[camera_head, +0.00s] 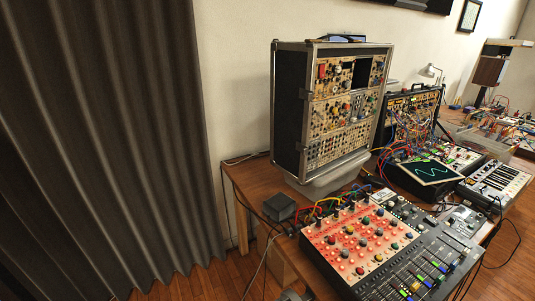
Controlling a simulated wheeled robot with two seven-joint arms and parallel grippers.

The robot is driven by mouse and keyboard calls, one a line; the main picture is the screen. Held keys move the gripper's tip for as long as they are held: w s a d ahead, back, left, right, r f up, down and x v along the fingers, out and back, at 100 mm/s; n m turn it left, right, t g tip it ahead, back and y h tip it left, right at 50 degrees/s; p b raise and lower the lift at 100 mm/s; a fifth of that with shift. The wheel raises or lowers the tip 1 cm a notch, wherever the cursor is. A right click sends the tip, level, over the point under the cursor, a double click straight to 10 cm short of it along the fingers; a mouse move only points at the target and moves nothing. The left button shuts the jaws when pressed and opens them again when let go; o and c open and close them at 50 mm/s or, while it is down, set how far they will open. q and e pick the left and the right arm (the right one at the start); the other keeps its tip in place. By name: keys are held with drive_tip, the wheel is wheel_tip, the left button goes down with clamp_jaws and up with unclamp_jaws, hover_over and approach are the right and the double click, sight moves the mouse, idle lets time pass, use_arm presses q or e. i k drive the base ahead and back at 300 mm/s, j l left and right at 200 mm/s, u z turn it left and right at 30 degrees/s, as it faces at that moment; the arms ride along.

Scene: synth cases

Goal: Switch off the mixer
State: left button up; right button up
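The mixer (425,270) is at the lower right, on the front of the wooden table (243,178). It has a dark surface with rows of faders and small coloured caps. A red-orange panel (345,247) with several coloured knobs adjoins it on the left. Coloured cables run into the panel's back edge. I cannot make out a power switch or whether the mixer is on. The bottom edge of the picture cuts off the mixer's near part. Neither of my grippers shows.
A tall modular synth case (288,110) stands behind the mixer. A small dark box (279,207) sits left of the panel. A lit waveform screen (432,171) and a keyboard (495,183) are to the right. Cables hang off the table's left side. A grey curtain (100,140) covers the left.

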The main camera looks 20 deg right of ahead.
sight(430, 220)
drive_tip(key=z, duration=1.8)
drive_tip(key=i+l+u, duration=0.1)
drive_tip(key=u, duration=0.25)
drive_tip(key=l+u, duration=0.35)
drive_tip(key=i+l+u, duration=0.1)
drive_tip(key=u, duration=0.25)
drive_tip(key=i+l+u, duration=0.15)
drive_tip(key=l, duration=0.75)
drive_tip(key=l+u, duration=0.15)
drive_tip(key=l, duration=0.75)
